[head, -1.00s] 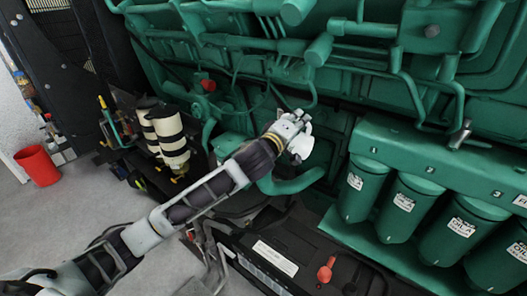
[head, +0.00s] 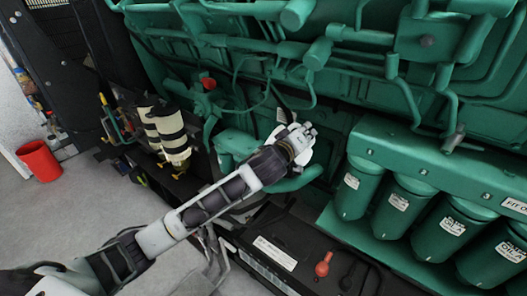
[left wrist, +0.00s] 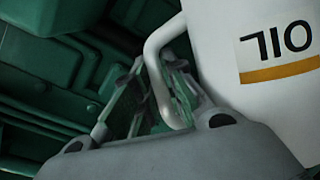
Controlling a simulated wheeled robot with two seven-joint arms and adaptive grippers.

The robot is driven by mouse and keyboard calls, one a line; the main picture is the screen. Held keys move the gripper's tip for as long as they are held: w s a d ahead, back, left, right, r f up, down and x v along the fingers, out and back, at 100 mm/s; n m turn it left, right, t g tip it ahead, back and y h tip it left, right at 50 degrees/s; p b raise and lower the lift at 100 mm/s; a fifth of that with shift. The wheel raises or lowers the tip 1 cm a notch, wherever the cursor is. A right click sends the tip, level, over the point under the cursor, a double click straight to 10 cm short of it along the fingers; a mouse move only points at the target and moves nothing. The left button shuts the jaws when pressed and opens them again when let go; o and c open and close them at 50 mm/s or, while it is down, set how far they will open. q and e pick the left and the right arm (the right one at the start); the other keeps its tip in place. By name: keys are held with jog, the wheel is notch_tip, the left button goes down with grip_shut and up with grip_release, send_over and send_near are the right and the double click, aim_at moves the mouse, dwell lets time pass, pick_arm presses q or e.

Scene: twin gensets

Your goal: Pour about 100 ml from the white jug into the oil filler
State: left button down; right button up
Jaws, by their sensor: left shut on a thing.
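My left gripper (head: 297,140) is in front of the green engine, near the middle of the head view. In the left wrist view its fingers (left wrist: 150,100) are shut on the handle of the white jug (left wrist: 228,75). The jug's body is at the right there, with an OIL label that reads upside down. In the head view the jug is mostly hidden behind the gripper, so its tilt and spout cannot be told. I cannot pick out the oil filler for sure. A red cap (head: 208,84) sits on the engine to the gripper's left. My right gripper is not in view.
Several green filters (head: 357,187) hang to the right. A black battery (head: 290,250) with a red terminal cover (head: 323,265) lies below. Striped cream-and-black cylinders (head: 168,135) and a red bucket (head: 38,160) are to the left. Green pipes cross above the gripper.

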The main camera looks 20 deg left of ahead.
pick_arm(q)
jog(key=shift+d+m, duration=0.2)
jog(key=shift+m, duration=0.1)
dwell(0.6)
jog(key=shift+d+f, duration=0.1)
jog(key=shift+d, duration=0.1)
jog(key=shift+w+d+f+m+g+y, duration=0.1)
jog(key=shift+d+f+m+g+y, duration=0.2)
jog(key=shift+f+m, duration=0.3)
jog(key=shift+d+f+m, duration=0.2)
jog(key=shift+f+m, duration=0.1)
jog(key=shift+f, duration=0.2)
jog(key=d+f+m+g+y, duration=0.1)
jog(key=d+f+m+y, duration=0.2)
jog(key=f, duration=0.8)
jog(key=shift+w+d+m+g+y, duration=0.3)
jog(key=shift+w+d+m+g, duration=0.15)
jog(key=shift+d+m, duration=0.7)
jog(key=shift+f, duration=0.1)
